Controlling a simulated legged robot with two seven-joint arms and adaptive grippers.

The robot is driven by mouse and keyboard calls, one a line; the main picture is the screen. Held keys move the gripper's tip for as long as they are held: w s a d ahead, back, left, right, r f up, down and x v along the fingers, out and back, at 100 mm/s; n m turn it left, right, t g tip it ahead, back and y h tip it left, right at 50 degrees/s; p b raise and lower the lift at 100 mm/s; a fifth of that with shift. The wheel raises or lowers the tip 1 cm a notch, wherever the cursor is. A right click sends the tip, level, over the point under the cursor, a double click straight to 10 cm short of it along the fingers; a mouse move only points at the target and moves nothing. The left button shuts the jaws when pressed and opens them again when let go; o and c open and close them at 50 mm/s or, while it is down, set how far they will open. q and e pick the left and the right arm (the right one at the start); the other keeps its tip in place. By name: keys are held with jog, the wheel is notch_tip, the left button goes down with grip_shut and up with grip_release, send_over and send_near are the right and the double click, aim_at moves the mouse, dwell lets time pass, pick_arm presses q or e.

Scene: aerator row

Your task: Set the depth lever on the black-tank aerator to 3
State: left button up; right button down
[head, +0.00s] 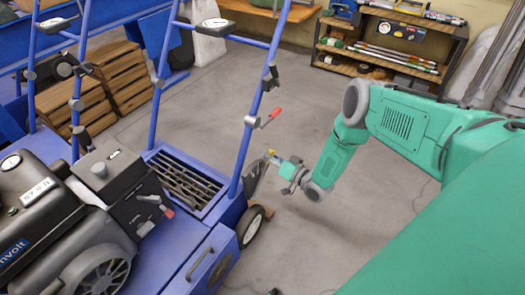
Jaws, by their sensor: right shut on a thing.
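The black-tank aerator (205,262) fills the left side of the head view, with its blue frame, dark engine and black tank (40,185). My right gripper (276,161) reaches in from the right, beside the aerator's blue handle post. It is shut on the depth lever, whose small yellowish end (267,154) shows at the fingertips. A grey plate (254,180) stands just below, above the wheel. The lever's lower part and any numbers on its scale are too small or hidden to read. My left gripper is out of view.
A red-handled clamp (270,117) sits on the handle post above my right gripper. A white-rimmed wheel (251,227) is below. Wooden crates (112,75) and another blue frame stand at the left back. A shelf (385,45) is at the back. Grey floor between is clear.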

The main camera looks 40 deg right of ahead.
jog(key=shift+s, duration=0.15)
jog(key=c, duration=1.4)
grip_release()
jog(key=shift+o, duration=0.2)
jog(key=f+v, duration=0.1)
jog(key=v, duration=1.1)
jog(key=shift+r, duration=0.4)
jog(key=shift+d, duration=0.15)
